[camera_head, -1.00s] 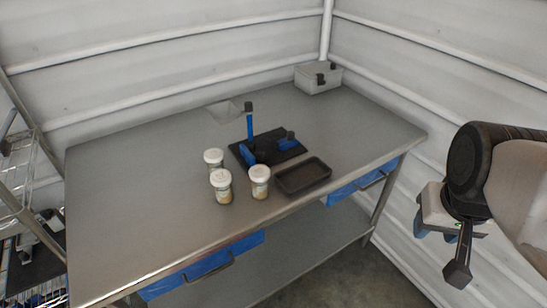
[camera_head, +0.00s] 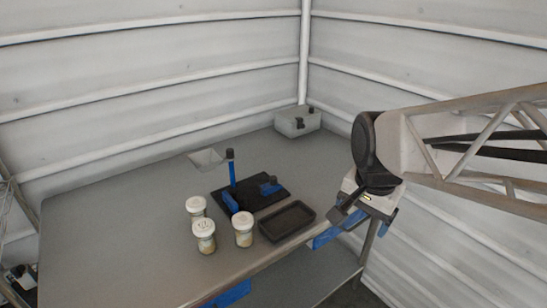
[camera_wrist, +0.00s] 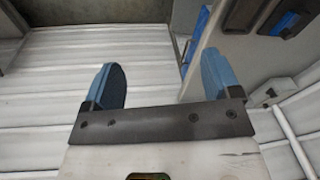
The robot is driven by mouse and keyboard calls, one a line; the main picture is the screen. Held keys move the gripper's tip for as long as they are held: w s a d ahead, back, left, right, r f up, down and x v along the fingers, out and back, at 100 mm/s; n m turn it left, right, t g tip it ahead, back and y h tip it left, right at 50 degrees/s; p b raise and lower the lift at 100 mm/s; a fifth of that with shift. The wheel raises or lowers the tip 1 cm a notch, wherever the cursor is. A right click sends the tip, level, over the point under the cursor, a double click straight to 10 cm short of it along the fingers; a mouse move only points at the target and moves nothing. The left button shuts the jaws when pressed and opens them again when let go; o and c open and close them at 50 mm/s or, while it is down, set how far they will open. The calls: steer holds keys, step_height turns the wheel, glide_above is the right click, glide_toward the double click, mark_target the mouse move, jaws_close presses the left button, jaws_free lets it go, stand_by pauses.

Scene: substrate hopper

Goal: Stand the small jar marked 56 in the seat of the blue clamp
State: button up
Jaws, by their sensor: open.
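Three small jars with white lids stand close together on the table: a back-left jar (camera_head: 196,208), a front jar (camera_head: 204,238) and a right-hand jar (camera_head: 243,232). Their markings are too small to read, so I cannot tell which is 56. The blue clamp (camera_head: 231,201) is on a black base plate behind and right of the jars, with an upright blue handle. Its seat is not clear, but I see no jar in it. My gripper (camera_head: 363,218) is open and empty, right of the table's front edge and apart from the jars. Its blue fingers show in the wrist view (camera_wrist: 160,75).
A black tray (camera_head: 287,222) lies right of the jars, near the front edge. A grey box (camera_head: 297,121) stands at the back right corner, and a pale funnel-like piece (camera_head: 206,159) is behind the clamp. The table's left side is clear. Corrugated walls close the back and right.

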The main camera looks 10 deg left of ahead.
steer(key=w+a+f+m+g, duration=0.1)
steer(key=w+a+f+m, duration=0.2)
steer(key=a, duration=0.4)
steer(key=w+a+m, duration=0.3)
steer(key=w+a, duration=0.3)
steer(key=a, duration=0.1)
steer(key=m, duration=0.5)
glide_above(243, 218)
steer(key=shift+g, duration=0.4)
step_height(243, 218, down, 6)
steer(key=shift+r, duration=0.2)
steer(key=shift+f, duration=0.15)
steer(key=shift+f, duration=4.35)
steer(key=c, duration=0.7)
steer(key=shift+r, duration=0.1)
steer(key=shift+r, duration=2.4)
